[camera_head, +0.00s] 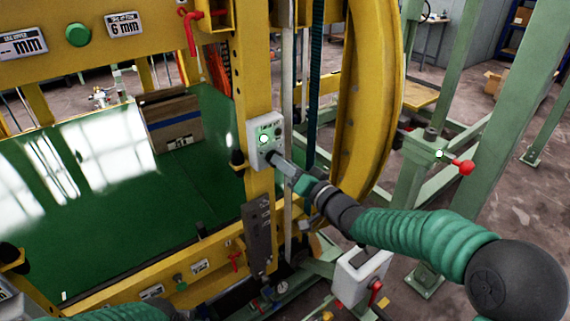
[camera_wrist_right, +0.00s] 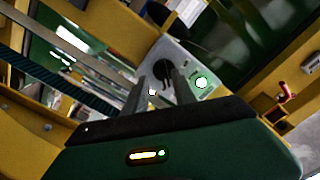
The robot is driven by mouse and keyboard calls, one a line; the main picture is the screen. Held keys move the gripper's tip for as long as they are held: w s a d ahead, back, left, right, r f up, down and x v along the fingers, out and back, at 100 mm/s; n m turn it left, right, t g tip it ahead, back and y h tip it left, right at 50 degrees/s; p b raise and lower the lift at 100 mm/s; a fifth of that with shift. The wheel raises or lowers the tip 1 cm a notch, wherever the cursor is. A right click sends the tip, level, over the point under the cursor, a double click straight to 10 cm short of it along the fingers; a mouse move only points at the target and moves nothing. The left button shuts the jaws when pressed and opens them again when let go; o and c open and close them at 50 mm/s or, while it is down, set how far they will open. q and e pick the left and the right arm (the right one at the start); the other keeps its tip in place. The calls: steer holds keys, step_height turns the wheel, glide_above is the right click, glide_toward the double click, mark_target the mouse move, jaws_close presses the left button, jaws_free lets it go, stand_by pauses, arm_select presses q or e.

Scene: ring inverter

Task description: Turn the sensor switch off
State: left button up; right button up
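The sensor switch is a light grey box (camera_head: 257,131) on a yellow post, with a lit green lamp (camera_head: 264,138). In the right wrist view, the box (camera_wrist_right: 190,61) shows a dark round knob (camera_wrist_right: 166,68) and the lit green lamp (camera_wrist_right: 202,82). My right gripper (camera_head: 273,158) is at the lower right of the box in the head view. In the right wrist view, its two fingers (camera_wrist_right: 160,80) stand apart, with the knob just beyond their tips. I cannot tell whether they touch it. My left gripper is not in view; only part of a green arm shows at the lower left.
The yellow frame (camera_head: 252,60) and a curved yellow ring (camera_head: 372,90) stand close around the switch. A green panel (camera_head: 100,225) with a cardboard box (camera_head: 172,120) lies left. A grey box (camera_head: 362,275) and a red-knobbed lever (camera_head: 462,167) are at the right.

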steer(key=shift+a, duration=0.8)
steer(key=c, duration=0.4)
steer(key=shift+w+d, duration=0.1)
steer(key=shift+d, duration=0.25)
jaws_close()
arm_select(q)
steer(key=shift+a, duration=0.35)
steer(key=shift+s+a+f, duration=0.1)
arm_select(e)
steer(key=shift+a, duration=0.1)
